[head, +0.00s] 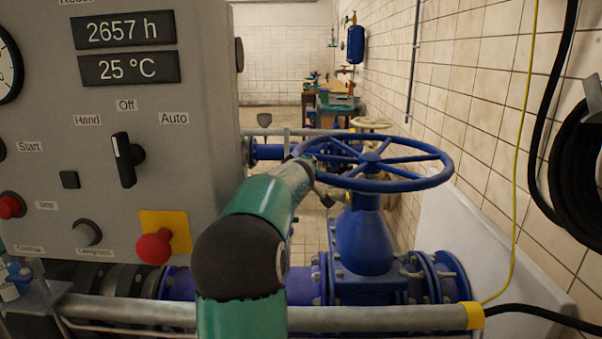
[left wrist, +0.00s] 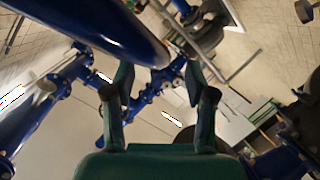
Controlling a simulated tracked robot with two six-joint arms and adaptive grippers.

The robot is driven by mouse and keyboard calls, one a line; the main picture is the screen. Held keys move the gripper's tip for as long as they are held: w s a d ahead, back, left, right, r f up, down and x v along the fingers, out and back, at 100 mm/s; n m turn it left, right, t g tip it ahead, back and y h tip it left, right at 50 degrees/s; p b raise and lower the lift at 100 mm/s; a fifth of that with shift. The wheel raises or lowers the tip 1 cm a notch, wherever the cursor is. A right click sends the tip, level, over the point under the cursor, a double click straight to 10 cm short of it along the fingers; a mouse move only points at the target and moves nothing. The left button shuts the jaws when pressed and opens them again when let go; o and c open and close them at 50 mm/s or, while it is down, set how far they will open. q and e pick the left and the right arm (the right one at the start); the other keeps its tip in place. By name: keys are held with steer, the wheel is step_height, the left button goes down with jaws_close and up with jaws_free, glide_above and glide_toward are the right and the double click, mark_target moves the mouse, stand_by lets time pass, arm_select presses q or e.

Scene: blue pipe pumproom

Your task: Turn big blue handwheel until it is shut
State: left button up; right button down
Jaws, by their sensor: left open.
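The big blue handwheel (head: 371,159) lies nearly flat on top of a blue valve body (head: 364,238) in the head view. My left gripper (head: 312,172) is at the left side of its rim, with its fingers partly hidden by my green arm. In the left wrist view my left gripper (left wrist: 160,78) has its two fingers spread apart. A thick blue curved bar, which looks like the handwheel rim (left wrist: 115,30), comes in from the top left and ends close to the gap between the fingertips. I cannot tell if they touch. My right gripper is not in view.
A grey control cabinet (head: 205,110) with a red button (head: 154,246) stands close on the left. A grey rail (head: 375,319) crosses the front. A tiled wall (head: 490,80) with black hoses (head: 580,150) is on the right. A cream handwheel (head: 371,123) is behind.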

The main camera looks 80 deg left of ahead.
arm_select(q)
steer(key=v, duration=0.6)
steer(key=shift+d, duration=0.35)
